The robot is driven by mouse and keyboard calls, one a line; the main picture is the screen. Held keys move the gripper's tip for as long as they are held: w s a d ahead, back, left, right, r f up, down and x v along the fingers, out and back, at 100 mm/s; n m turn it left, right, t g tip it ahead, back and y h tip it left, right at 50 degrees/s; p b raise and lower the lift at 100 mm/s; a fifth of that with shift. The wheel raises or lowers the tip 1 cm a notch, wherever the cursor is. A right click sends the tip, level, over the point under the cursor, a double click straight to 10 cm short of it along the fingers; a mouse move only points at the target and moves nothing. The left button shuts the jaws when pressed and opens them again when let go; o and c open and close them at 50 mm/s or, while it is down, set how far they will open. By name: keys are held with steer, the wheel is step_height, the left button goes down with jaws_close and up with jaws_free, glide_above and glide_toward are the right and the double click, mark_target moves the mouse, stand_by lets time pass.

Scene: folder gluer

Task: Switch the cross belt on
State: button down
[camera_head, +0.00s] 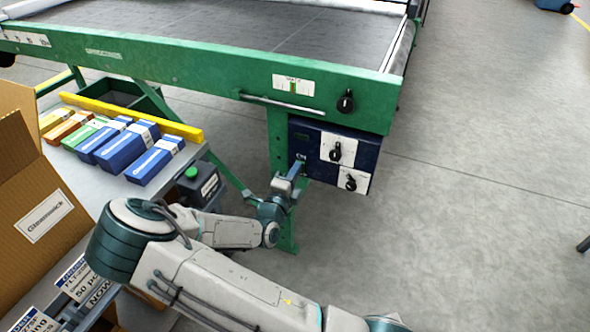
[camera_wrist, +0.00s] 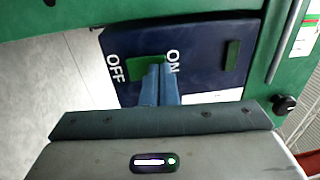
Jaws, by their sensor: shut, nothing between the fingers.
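The dark blue control box (camera_head: 313,143) hangs under the green frame of the belt table. In the wrist view its face (camera_wrist: 200,60) carries the words OFF and ON, with a green rocker switch (camera_wrist: 118,69) between them. My gripper (camera_wrist: 160,68) is shut and empty, its blue fingertips over the ON side of the switch and hiding part of it. In the head view my gripper (camera_head: 299,165) is at the left side of the box, at the ON lettering. I cannot tell whether the fingertips touch the switch or which way it is tipped.
Two black knobs (camera_head: 336,152) (camera_head: 350,182) on white plates sit on the box, and another knob (camera_head: 345,103) is on the green frame. A small dark display (camera_wrist: 232,54) is beside ON.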

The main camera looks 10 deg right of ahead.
steer(key=shift+w+d+r+p, duration=0.1)
steer(key=shift+r+p, duration=0.35)
steer(key=shift+p, duration=0.1)
steer(key=shift+f+b, duration=0.35)
steer(key=shift+b, duration=0.05)
steer(key=r+p+v, duration=0.3)
steer(key=p+v, duration=0.2)
steer(key=v, duration=0.8)
steer(key=shift+s+a+p, duration=0.35)
steer(key=shift+s+a, duration=0.05)
steer(key=shift+s, duration=0.05)
